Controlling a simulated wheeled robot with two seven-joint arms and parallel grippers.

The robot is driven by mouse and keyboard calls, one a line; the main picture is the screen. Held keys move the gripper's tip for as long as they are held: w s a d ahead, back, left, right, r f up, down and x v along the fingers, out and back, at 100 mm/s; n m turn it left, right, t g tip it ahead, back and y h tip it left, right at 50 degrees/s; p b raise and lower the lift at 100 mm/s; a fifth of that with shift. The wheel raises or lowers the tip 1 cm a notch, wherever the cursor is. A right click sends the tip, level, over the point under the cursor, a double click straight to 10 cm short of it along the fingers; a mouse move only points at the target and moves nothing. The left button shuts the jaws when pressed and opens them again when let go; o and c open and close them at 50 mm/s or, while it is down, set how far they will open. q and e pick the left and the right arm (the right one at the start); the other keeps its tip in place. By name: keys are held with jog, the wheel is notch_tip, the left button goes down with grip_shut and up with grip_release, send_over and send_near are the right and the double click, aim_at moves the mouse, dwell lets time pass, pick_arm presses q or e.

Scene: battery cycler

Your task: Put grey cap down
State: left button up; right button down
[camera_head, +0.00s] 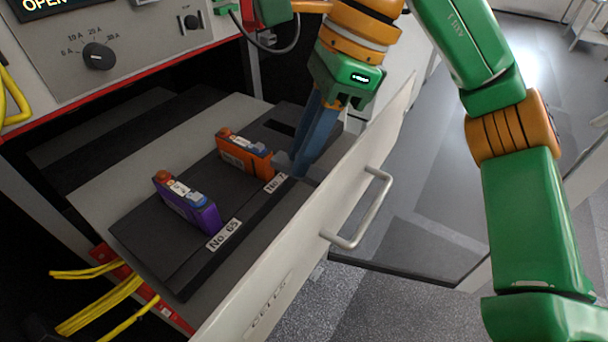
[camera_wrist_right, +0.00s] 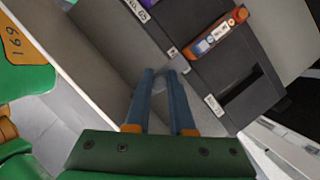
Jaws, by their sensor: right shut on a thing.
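My right gripper (camera_head: 300,170) reaches down over the open drawer from the top, its long blue fingers shut close together. A small grey cap (camera_head: 282,158) shows at the fingertips, just right of the orange cell (camera_head: 244,154) in the head view. In the wrist view the cap (camera_wrist_right: 161,73) is a small grey patch between the fingertips of the gripper (camera_wrist_right: 160,72), near the holder's labelled edge. The fingers partly hide it, and I cannot tell whether it touches the holder. A purple cell (camera_head: 187,203) stands nearer. My left gripper is not in view.
The dark holder (camera_head: 150,238) has an empty slot (camera_wrist_right: 245,92) beyond the orange cell. The drawer front (camera_head: 290,270) with its metal handle (camera_head: 358,218) stands close right of the fingers. Yellow cables (camera_head: 100,305) lie at lower left. The cycler panel (camera_head: 130,50) rises behind.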

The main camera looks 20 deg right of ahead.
notch_tip(320, 180, down, 3)
jog(key=shift+d+r, duration=0.1)
jog(key=shift+w+d, duration=0.1)
jog(key=shift+f+b, duration=0.35)
jog(key=shift+f, duration=0.15)
